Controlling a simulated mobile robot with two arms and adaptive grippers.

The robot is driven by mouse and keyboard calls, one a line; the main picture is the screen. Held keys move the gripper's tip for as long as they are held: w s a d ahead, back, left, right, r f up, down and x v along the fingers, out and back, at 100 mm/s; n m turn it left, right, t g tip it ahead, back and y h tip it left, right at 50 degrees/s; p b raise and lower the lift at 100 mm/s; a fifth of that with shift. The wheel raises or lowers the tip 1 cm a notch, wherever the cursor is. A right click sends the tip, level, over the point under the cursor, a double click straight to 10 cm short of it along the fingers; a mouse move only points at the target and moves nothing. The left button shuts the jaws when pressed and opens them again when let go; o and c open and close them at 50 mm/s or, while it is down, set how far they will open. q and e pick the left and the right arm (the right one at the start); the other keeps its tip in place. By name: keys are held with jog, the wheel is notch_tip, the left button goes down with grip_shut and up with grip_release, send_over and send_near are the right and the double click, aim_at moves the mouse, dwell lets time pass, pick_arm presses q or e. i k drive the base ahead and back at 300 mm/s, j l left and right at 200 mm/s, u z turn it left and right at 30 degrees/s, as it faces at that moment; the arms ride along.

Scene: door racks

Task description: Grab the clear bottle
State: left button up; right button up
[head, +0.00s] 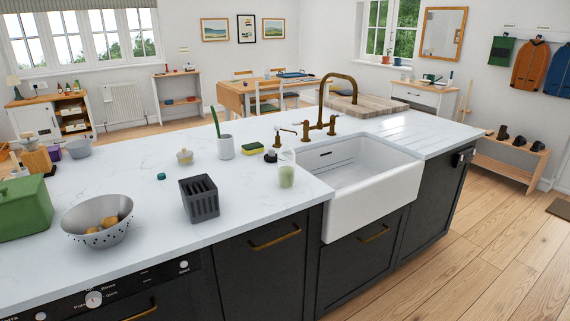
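A clear bottle (286,172) with greenish contents stands upright on the white countertop (130,170), just left of the sink. A dark round thing (270,156) is close behind it on the left. Neither of my grippers shows in the head view, so I cannot see whether they are open or shut.
Around the bottle are a white sink (370,180), a brass faucet (322,110), a yellow-green sponge (253,148), a white cup (226,147) and a grey slotted holder (199,198). A metal colander (98,219) and green bin (22,208) stand further left. Wooden floor (480,255) is free at right.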

aim_at(286, 155)
jog(key=i+u, duration=0.4)
jog(key=i+l+u, duration=0.15)
jog(key=i+u, duration=0.25)
jog(key=i, duration=0.2)
